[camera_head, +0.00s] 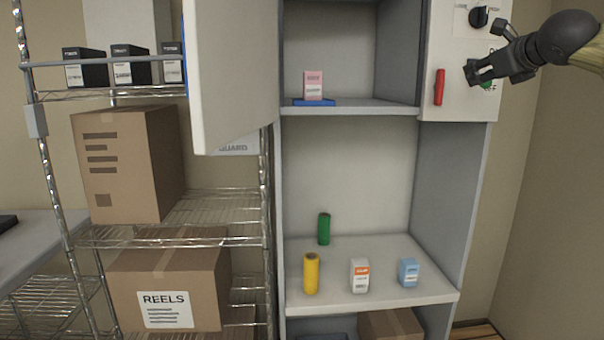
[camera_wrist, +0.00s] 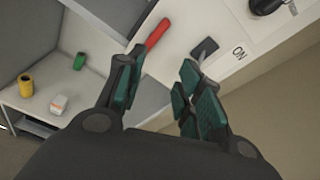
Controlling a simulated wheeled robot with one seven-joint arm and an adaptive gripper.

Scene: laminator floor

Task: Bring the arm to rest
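My gripper (camera_head: 474,72) is at the upper right in the head view, in front of the white control panel (camera_head: 455,105) on the cabinet. My arm reaches in from the right edge. In the wrist view my gripper (camera_wrist: 158,82) has its dark green finger pads apart, with nothing between them. The red handle (camera_head: 439,87) on the panel is just left of the fingertips; it also shows beyond the left finger in the wrist view (camera_wrist: 157,34). Whether the fingers touch the panel cannot be told.
A black knob (camera_head: 479,17) sits above on the panel. An open white door (camera_head: 232,75) stands out from the cabinet's left side. The lower shelf holds a yellow cylinder (camera_head: 311,274), a green cylinder (camera_head: 324,228) and two small boxes. A wire rack (camera_head: 175,238) with cartons stands left.

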